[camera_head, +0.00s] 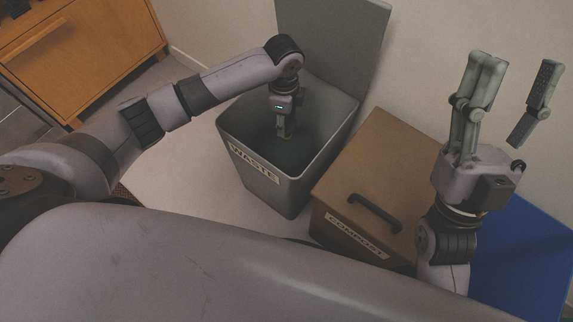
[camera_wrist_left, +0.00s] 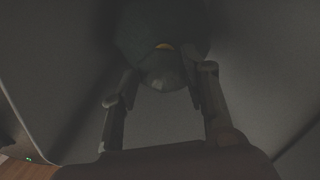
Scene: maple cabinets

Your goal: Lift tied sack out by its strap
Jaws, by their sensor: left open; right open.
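The grey waste bin (camera_head: 262,180) stands open with its lid (camera_head: 330,40) up behind it. A dark sack (camera_head: 288,156) lies low inside it, mostly hidden by shade and my gripper. In the left wrist view the dark rounded sack (camera_wrist_left: 160,35) has a small orange-yellow patch (camera_wrist_left: 163,46), which may be part of the strap or tie. My left gripper (camera_head: 284,134) reaches down into the bin above the sack. Its fingers (camera_wrist_left: 160,80) are apart, with the sack's lower bulge showing between and beyond them. My right gripper (camera_head: 505,95) is raised, open and empty, above the compost bin's right side.
A brown compost bin (camera_head: 375,150) with a closed lid and black handle (camera_head: 375,212) stands right of the waste bin. A blue bin (camera_head: 520,255) is at the far right. A wooden cabinet (camera_head: 90,50) stands at upper left. The wall is close behind.

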